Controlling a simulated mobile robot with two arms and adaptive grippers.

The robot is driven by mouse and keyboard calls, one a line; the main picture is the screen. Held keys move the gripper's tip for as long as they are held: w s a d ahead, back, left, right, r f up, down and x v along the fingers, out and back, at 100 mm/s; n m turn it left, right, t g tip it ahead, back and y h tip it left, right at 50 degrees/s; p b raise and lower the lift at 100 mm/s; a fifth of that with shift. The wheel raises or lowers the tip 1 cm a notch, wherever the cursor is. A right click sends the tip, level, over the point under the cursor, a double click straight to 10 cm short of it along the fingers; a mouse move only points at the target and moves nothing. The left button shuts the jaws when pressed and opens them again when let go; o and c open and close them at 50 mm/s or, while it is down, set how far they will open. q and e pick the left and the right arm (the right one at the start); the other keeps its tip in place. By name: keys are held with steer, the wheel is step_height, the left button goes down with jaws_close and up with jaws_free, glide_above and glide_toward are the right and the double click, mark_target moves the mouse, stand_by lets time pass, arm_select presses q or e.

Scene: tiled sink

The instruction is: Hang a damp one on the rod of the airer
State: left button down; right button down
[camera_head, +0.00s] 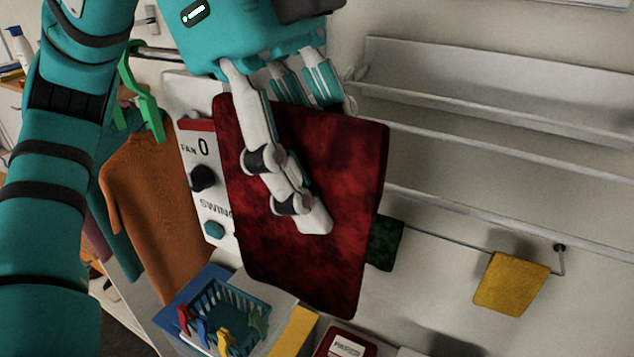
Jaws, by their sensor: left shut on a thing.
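My left gripper (305,195) comes down from the top and is shut on a dark red mottled cloth (325,180). The cloth hangs flat from the fingers; one long finger lies across its front face, and the other fingers are partly hidden behind it. Pale horizontal rods (500,217) run along the wall at the right, below a pale shelf-like rail (490,85); these look like the airer. The red cloth is in front of their left ends, and I cannot tell whether it touches them. My right gripper is not in view.
A yellow cloth (511,283) and a dark green cloth (384,245) hang on a thin lower wall rail. A blue basket of pegs (228,310) stands below. An orange shirt (155,215) hangs on the left beside a fan panel (205,185). The pale rods at right are bare.

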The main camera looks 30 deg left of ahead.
arm_select(q)
steer(key=shift+w, duration=1.55)
steer(key=shift+w+f, duration=0.1)
steer(key=shift+w, duration=0.25)
steer(key=w+p, duration=0.2)
steer(key=w, duration=0.1)
steer(key=shift+w+d, duration=0.1)
steer(key=shift+w, duration=0.15)
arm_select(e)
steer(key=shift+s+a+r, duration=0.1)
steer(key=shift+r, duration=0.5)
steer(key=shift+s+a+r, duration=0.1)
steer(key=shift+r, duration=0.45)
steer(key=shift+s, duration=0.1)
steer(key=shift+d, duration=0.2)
